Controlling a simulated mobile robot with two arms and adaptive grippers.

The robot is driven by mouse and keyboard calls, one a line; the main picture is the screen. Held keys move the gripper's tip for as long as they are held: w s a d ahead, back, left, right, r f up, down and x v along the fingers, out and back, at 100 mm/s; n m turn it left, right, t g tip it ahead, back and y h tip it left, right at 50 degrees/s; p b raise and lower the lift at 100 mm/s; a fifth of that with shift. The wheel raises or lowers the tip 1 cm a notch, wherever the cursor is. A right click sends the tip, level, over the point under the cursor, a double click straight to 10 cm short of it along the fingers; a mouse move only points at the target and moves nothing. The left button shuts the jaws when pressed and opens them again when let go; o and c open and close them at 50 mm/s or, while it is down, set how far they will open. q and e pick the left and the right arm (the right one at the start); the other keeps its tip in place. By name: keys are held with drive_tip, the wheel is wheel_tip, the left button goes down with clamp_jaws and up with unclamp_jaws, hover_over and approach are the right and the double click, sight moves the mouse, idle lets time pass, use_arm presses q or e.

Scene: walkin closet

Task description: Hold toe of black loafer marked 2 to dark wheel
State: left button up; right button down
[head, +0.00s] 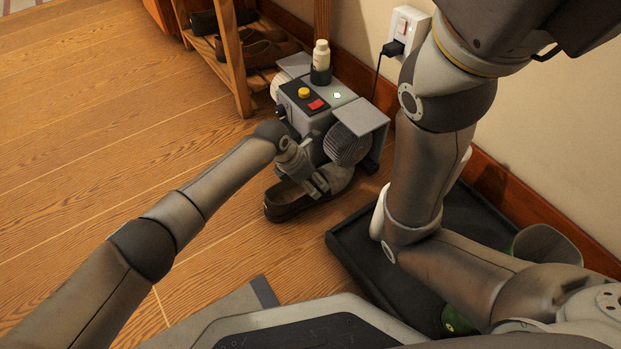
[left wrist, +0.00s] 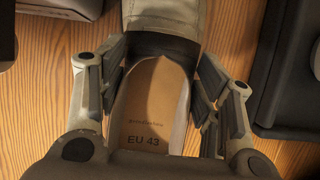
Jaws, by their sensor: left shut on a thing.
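My left gripper (head: 318,184) is shut on a dark loafer (head: 285,203), with its fingers on both sides of the shoe. The loafer is low over the floor, heel toward me, with its paler grey-brown toe (head: 338,176) right under the dark ribbed wheel (head: 347,145) of the grey polishing machine (head: 318,108). I cannot tell whether toe and wheel touch. The left wrist view shows the loafer's tan insole (left wrist: 150,110) printed "EU 43" between the fingers (left wrist: 164,98). No mark 2 is visible. My right gripper is out of view.
The machine has a yellow button (head: 304,92), a red switch (head: 317,104) and a bottle (head: 321,62) on top. A black tray (head: 350,255) lies to the right, partly behind my right arm. A wooden shoe rack (head: 240,75) stands behind. Open wooden floor (head: 110,130) extends left.

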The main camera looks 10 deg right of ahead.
use_arm(q)
drive_tip(key=shift+r+p, duration=0.5)
drive_tip(key=shift+r, duration=0.2)
drive_tip(key=shift+w+f, duration=0.1)
drive_tip(key=shift+w, duration=0.05)
drive_tip(key=shift+w+a+f+b, duration=0.1)
drive_tip(key=shift+b, duration=0.25)
drive_tip(key=shift+w, duration=0.15)
idle(0.3)
drive_tip(key=shift+s+d+r+p, duration=0.25)
drive_tip(key=shift+s+d+p, duration=0.2)
drive_tip(key=shift+s+p, duration=0.25)
drive_tip(key=shift+f, duration=0.3)
